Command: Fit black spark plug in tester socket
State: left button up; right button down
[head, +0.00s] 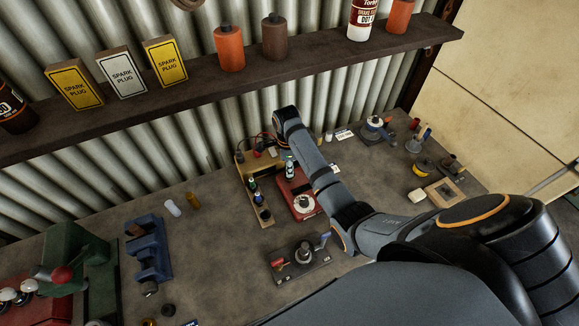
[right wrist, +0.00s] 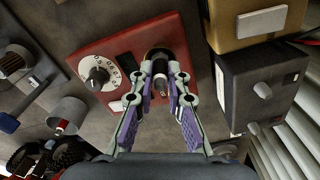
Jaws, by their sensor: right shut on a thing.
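The red tester (head: 302,190) lies on the bench with a white dial at its near end. In the right wrist view the tester (right wrist: 95,50) shows that dial on its left and a dark round socket area near the fingertips. My right gripper (right wrist: 160,82) is shut on a spark plug (right wrist: 157,84) above the tester's other end. In the head view my right gripper (head: 290,170) is small and reaches down to the tester.
A wooden rack (head: 266,218) with several small parts stands just left of the tester. A dark box (right wrist: 262,88) with knobs is close beside the gripper. A fixture with a blue lever (head: 300,262) lies in front. Bare bench shows at centre left.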

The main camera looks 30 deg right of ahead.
jog(key=c, duration=1.3)
grip_release()
jog(key=shift+o, duration=0.5)
jog(key=o, duration=0.4)
jog(key=shift+c, duration=0.2)
jog(key=shift+r, duration=3.55)
